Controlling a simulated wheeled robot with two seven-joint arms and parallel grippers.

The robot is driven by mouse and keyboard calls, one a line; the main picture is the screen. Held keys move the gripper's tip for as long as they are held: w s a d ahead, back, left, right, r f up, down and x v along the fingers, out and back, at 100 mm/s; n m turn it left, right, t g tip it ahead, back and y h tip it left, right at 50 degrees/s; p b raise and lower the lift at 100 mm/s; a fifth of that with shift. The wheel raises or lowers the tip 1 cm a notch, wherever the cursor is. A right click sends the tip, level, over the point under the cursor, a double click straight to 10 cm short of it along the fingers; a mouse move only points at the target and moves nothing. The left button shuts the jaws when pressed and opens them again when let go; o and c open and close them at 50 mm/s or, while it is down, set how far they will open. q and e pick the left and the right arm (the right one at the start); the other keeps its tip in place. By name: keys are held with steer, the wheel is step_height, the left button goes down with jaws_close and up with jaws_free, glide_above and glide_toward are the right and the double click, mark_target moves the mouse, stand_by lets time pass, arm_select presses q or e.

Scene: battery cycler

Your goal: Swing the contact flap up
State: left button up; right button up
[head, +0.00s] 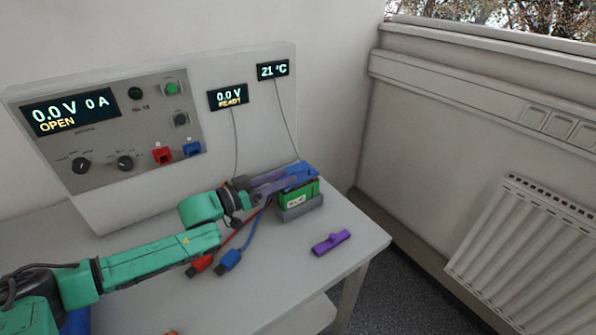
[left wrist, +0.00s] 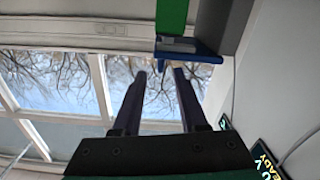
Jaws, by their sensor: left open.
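A green battery block (head: 300,196) sits in a grey holder (head: 302,211) near the table's right end. A blue flap (head: 303,170), which looks like the contact flap, lies over the top of the block. In the left wrist view the blue flap (left wrist: 205,52) shows as a plate across the end of the green block (left wrist: 172,16). My left gripper (head: 288,178) is beside the flap, its dark purple fingers pointing toward it. In the left wrist view my left gripper (left wrist: 160,72) is open with nothing between the fingertips, close to the flap's edge. Contact cannot be told. My right gripper is out of view.
A cycler panel (head: 150,120) stands behind, its display reading 0.0 V, 0 A, OPEN. A red plug (head: 200,265) and a blue plug (head: 229,260) lie on the table. A purple piece (head: 331,242) lies in front of the holder. The table's right edge is close.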

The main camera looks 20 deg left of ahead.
mark_target(298, 172)
arm_select(q)
steer(key=x, duration=0.5)
steer(key=shift+w+d+p, duration=0.2)
steer(key=shift+p, duration=0.15)
steer(key=shift+a, duration=0.1)
jaws_close()
stand_by(0.8)
